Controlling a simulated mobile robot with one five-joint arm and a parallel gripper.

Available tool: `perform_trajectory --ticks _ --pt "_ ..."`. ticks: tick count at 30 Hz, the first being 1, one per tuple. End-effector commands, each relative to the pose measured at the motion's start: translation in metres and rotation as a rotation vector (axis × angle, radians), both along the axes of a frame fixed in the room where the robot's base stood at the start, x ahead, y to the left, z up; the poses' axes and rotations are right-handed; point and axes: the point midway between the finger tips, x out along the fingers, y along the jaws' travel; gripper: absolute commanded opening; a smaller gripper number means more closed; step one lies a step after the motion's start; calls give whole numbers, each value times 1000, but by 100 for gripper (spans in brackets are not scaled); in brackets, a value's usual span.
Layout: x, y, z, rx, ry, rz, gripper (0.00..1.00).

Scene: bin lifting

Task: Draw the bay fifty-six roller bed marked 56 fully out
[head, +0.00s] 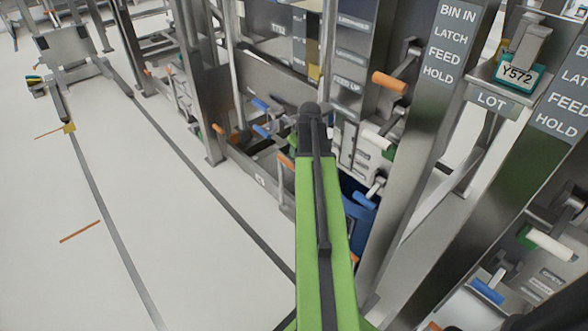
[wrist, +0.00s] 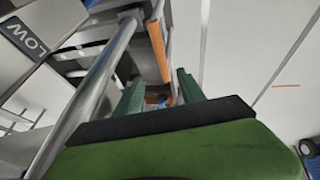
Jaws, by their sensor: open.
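My gripper (wrist: 160,92) shows in the wrist view as two dark green fingers held apart, with nothing seen held between them. An orange grip bar (wrist: 157,50) lies beyond the fingers, near the gap between them; I cannot tell the distance. In the head view my green arm reaches forward toward the bays and hides its own fingertips. No mark reading 56 can be made out in either view, so I cannot tell which part is the bay fifty-six roller bed. A low grey front (head: 258,180) with a small unreadable label stands left of the arm's end.
A steel rail (wrist: 98,85) runs close left of the fingers. Steel posts with a sign panel (head: 447,45) stand right of my arm. An orange handle (head: 389,82) and a blue handle (head: 364,200) stick out nearby. The pale floor (head: 120,220) at left is mostly clear.

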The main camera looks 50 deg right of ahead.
Motion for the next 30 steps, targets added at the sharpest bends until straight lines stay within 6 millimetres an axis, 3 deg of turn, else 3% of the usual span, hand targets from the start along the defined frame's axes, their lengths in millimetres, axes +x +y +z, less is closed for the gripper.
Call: perform_trajectory --ticks 21,25,30 --pt "57 -30 -144 1 0 2 47" --pt "62 -33 -153 1 0 2 47" --pt "63 -33 -152 2 1 1 47"
